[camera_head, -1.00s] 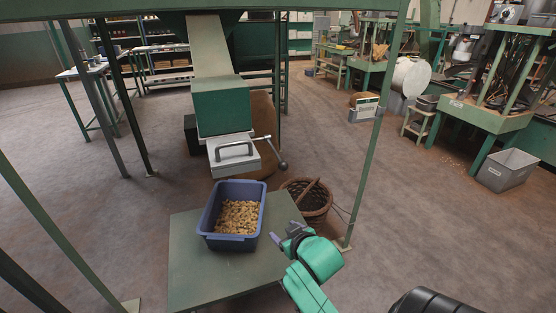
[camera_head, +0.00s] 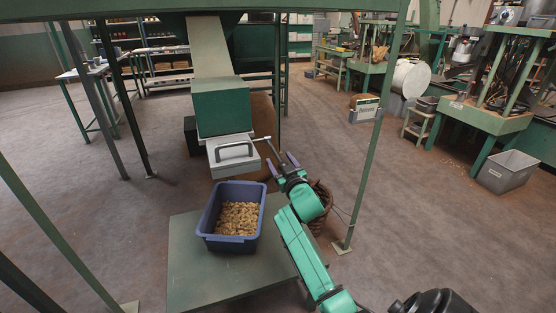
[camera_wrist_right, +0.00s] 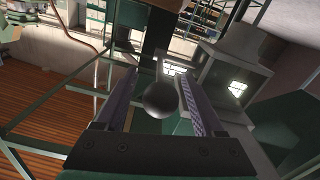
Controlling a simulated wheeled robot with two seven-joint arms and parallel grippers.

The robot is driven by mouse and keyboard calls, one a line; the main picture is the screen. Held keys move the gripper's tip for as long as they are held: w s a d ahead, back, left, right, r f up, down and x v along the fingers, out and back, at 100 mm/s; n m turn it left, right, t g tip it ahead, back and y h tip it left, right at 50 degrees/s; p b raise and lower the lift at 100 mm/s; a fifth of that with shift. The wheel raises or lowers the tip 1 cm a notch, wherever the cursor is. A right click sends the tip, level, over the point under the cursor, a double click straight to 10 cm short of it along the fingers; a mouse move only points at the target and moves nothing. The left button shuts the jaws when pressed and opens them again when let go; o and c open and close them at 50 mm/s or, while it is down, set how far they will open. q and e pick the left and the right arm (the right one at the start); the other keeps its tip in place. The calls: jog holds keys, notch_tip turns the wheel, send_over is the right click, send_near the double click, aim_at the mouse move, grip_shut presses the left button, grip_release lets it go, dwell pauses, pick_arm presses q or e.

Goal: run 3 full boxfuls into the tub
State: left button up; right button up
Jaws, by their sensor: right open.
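A blue tub (camera_head: 205,222) with a layer of nuts (camera_head: 237,218) in it stands on a green platform (camera_head: 190,270), below a green metal box (camera_head: 222,107) on a pale chute (camera_head: 208,45). Under that box hangs a grey box with a handle (camera_head: 234,158). A lever (camera_head: 262,139) comes out of its right side. My right gripper (camera_head: 281,161) is open at the lever's end. In the right wrist view a dark round knob (camera_wrist_right: 160,100) shows between the two open fingers; contact cannot be told. My left gripper is not in view.
A wicker basket (camera_head: 322,212) stands on the floor behind my right arm. A green frame post (camera_head: 362,165) rises to the right of it. A grey bin (camera_head: 507,172) and machine benches are farther right. The floor at the left is mostly clear.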

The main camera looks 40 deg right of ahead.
aim_at(275, 152)
jog(key=shift+x, duration=1.15)
grip_shut()
jog(key=shift+f, duration=0.1)
dwell(0.4)
